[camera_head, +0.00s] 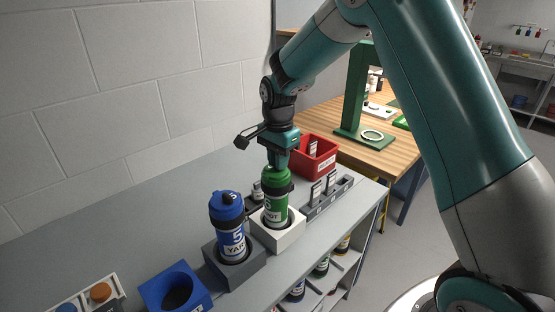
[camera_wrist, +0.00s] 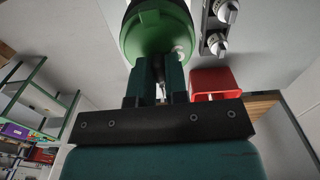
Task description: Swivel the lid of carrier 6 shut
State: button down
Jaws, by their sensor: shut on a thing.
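Carrier 6 (camera_head: 274,208) is a green cylinder with a dark band, upright in a white square holder (camera_head: 281,238) on the grey bench. Its green lid (camera_head: 275,179) is at the top, directly under my gripper (camera_head: 279,160). In the wrist view the round green lid (camera_wrist: 157,32) fills the top middle, and my gripper (camera_wrist: 158,73) reaches up to its edge. The fingers are close together, shut on the lid at its edge. The gripped part is mostly hidden between the fingers. I cannot tell how far the lid is swivelled.
A blue carrier 5 (camera_head: 231,240) stands in a grey holder (camera_head: 247,268) close beside, to the left. An empty blue holder (camera_head: 190,284) is at front left. A red bin (camera_head: 315,160) and a grey rack (camera_head: 336,190) with small pieces stand right.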

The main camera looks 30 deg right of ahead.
jog(key=c, duration=1.1)
grip_release()
notch_tip(320, 180, up, 18)
jog(key=b, duration=0.3)
jog(key=shift+f, duration=0.25)
jog(key=s+a+f+n+y, duration=0.1)
jog(key=s+a+f+n, duration=0.1)
jog(key=s+a+n, duration=0.2)
jog(key=s+a+f+n+y, duration=0.1)
jog(key=s+a+f+n, duration=0.2)
jog(key=s+n, duration=0.7)
jog(key=s+a+f+n+y, duration=0.2)
jog(key=s+a+n, duration=0.3)
jog(key=s, duration=1.1)
jog(key=shift+s+a+f+n, duration=0.3)
jog(key=shift+s+n, duration=0.1)
jog(key=shift+n, duration=0.5)
